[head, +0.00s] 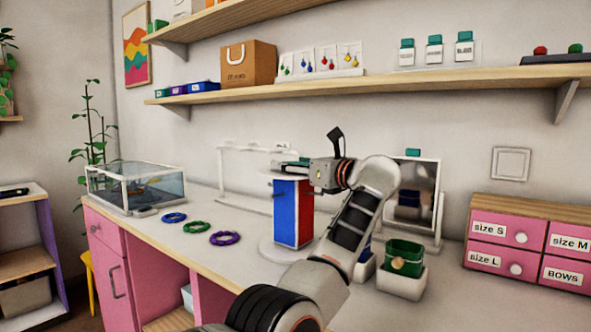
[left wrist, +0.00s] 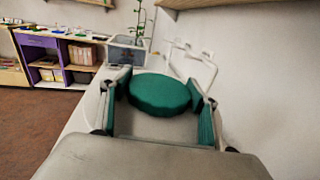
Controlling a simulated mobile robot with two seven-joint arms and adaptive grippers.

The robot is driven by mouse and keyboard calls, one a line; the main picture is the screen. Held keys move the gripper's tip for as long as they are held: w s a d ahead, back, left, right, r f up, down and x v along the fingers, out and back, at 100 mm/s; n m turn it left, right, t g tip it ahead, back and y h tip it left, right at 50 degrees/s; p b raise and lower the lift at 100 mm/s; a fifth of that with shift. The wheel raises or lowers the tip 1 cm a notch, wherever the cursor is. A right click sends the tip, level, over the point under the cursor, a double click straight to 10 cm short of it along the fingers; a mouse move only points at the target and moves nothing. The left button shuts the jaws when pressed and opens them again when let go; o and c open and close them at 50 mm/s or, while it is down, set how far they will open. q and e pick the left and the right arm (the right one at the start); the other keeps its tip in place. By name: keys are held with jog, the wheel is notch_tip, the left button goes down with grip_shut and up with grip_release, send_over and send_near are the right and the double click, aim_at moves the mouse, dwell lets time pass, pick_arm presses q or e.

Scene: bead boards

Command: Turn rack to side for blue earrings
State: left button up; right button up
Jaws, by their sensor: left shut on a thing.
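The rack (head: 293,212) is an upright block on a round white base (head: 270,250) on the desk. Its blue face with a small knob points to the front left, and its red face points right. My left gripper (head: 290,167) reaches in from the right at the top of the rack. In the left wrist view its fingers (left wrist: 160,98) are closed around a round teal knob (left wrist: 160,92). In the head view the arm and gripper hide part of the rack's top. My right gripper is not in view.
Blue (head: 174,217), green (head: 196,227) and purple (head: 225,238) rings lie on the desk left of the rack. A glass case (head: 135,188) stands behind them. Earring cards (head: 325,60) stand on the shelf above.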

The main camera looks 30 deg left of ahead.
pick_arm(q)
jog(key=shift+r, duration=0.25)
jog(key=o, duration=1.6)
jog(key=shift+a+f, duration=0.1)
jog(key=shift+a, duration=0.05)
jog(key=shift+f, duration=0.1)
jog(key=v, duration=0.7)
jog(key=shift+s+d, duration=0.15)
jog(key=shift+d, duration=0.2)
